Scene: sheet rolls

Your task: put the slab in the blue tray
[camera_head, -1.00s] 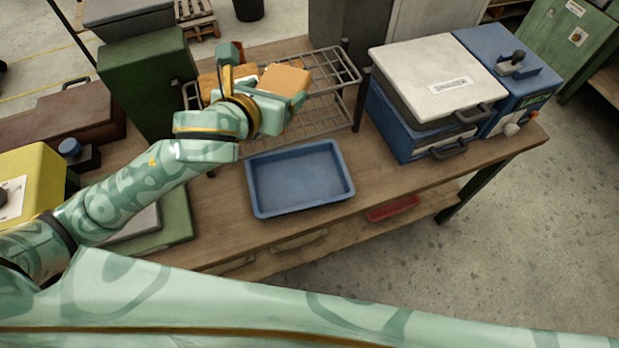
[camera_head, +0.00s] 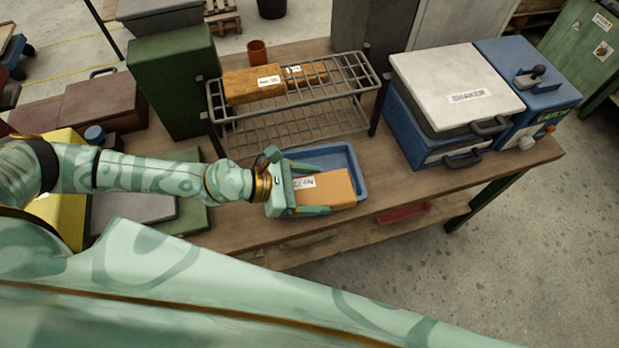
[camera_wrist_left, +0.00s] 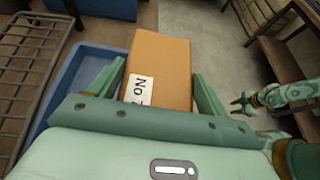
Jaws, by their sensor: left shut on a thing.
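The orange-tan slab (camera_head: 330,188) with a white label is held in my left gripper (camera_head: 312,194). The slab also shows in the left wrist view (camera_wrist_left: 160,62), between the two green fingers. In the head view it covers the front part of the blue tray (camera_head: 361,172), whose back and right rims show. In the left wrist view the tray (camera_wrist_left: 95,60) lies to the left of the slab, and the slab appears above it. I cannot tell whether the slab touches the tray. In the left wrist view, part of my right arm (camera_wrist_left: 285,95) shows at the right.
A wire rack (camera_head: 290,95) behind the tray carries tan blocks (camera_head: 253,85). A shaker (camera_head: 455,85) with a blue base stands to the right. A brown cup (camera_head: 257,50) is behind the rack. Bare tabletop (camera_head: 400,190) lies right of the tray.

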